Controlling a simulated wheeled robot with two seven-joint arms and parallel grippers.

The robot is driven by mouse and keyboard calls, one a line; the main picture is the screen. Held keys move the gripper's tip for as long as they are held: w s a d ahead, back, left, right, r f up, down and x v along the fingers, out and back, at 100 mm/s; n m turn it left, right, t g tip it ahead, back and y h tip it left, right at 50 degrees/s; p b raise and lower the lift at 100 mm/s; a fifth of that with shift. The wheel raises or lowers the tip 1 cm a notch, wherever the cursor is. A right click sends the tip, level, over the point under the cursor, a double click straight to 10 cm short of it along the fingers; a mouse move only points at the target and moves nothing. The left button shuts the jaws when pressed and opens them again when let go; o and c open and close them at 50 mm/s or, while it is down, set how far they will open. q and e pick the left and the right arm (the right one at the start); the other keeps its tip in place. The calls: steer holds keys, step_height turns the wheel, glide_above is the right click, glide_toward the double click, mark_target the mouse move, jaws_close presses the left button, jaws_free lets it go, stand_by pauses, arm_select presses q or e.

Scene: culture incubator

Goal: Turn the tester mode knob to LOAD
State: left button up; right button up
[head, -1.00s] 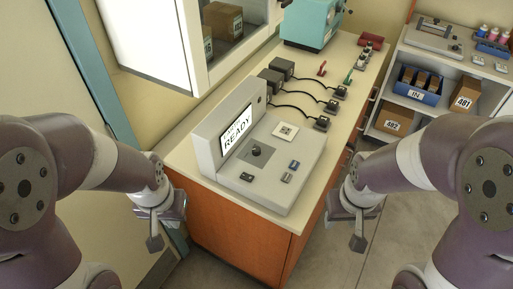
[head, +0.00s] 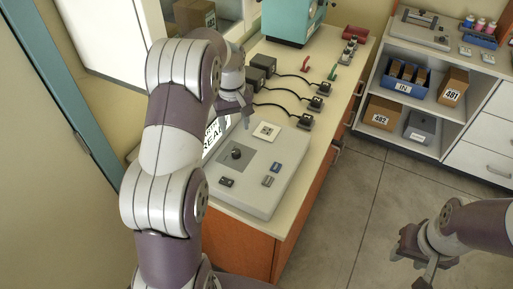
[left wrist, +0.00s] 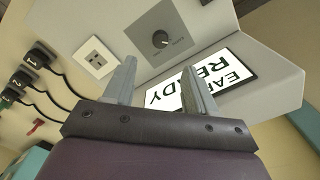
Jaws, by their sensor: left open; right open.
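The tester (head: 258,192) is a grey console on the counter, with a sloped screen (head: 213,137) partly hidden by my left arm. Its round dark mode knob (head: 237,154) sits on a darker square plate; it also shows in the left wrist view (left wrist: 160,39) with a light pointer mark. The labels around the knob are too small to read. My left gripper (head: 246,118) is above the tester's back part, near the screen, apart from the knob. In the left wrist view its two fingers (left wrist: 158,85) are spread and empty. My right gripper (head: 418,262) is open and empty over the floor at the right.
A white socket plate (head: 266,132) lies behind the knob. Several black plugs with cables (head: 305,122) line the counter beyond. Small buttons (head: 271,181) sit on the console's front. A shelf (head: 448,110) with boxes stands at the right; open floor lies between.

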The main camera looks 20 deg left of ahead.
mark_target(236, 151)
arm_select(q)
step_height(236, 151, down, 11)
steer(key=shift+r+p, duration=0.2)
steer(key=shift+p, duration=0.8)
steer(key=shift+a+f, duration=0.1)
steer(key=shift+f, duration=0.1)
jaws_close()
arm_select(e)
steer(key=shift+a+r, duration=0.1)
steer(key=shift+r, duration=0.1)
